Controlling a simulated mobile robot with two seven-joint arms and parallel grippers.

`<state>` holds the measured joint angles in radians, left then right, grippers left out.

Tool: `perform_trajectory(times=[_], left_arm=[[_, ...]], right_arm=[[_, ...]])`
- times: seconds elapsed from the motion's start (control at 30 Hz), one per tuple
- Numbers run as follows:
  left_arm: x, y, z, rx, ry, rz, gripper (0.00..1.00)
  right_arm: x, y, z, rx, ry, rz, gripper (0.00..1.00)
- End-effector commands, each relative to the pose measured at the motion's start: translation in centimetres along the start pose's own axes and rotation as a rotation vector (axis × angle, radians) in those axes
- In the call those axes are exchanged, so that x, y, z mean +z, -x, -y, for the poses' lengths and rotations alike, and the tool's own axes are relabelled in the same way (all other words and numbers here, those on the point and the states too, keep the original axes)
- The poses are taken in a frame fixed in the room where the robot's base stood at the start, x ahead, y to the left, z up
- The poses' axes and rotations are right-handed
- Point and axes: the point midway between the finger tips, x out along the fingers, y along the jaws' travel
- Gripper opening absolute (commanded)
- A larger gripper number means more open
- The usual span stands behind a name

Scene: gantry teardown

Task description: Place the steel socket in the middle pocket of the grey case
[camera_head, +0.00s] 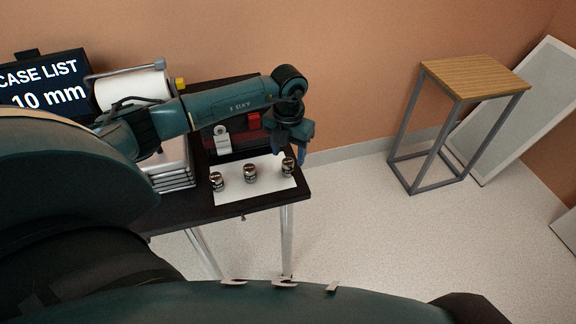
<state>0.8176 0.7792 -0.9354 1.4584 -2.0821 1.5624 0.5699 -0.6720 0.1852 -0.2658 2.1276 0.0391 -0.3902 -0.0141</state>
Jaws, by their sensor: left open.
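Three small steel sockets stand on a white sheet (235,194) on the dark table: a left one (217,182), a middle one (250,173) and a right one (288,167). Their size marks are too small to read. My left gripper (296,153) is open at the table's right end, pointing down close to the right socket. I cannot tell whether it touches that socket. A grey, layered, case-like object (175,180) is left of the sheet, partly behind my left arm; its pockets cannot be made out. My right gripper is not in view.
A dark screen (45,83) reads "CASE LIST" and "10 mm". A white roll (128,90) stands behind my arm. A red and dark box-like object (253,122) is behind the sheet. A wooden-topped stand (475,77) is apart at right, with open floor between.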

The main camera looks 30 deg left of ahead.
Motion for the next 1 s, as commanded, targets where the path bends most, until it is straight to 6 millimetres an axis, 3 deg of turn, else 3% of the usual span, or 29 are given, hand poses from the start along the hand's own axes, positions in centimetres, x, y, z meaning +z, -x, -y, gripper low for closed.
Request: perform_trajectory(times=[0.2,0.47,1.0], left_arm=[[-0.1,-2.7,-0.1,-0.001,0.0,-0.001,0.54],[0.0,-3.0,-0.1,-0.001,-0.001,0.0,0.54],[0.0,-2.9,-0.1,-0.001,-0.001,0.0,0.1]], right_arm=[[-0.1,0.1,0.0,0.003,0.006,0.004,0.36],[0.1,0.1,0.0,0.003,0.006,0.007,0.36],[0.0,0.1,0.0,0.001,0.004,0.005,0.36]])
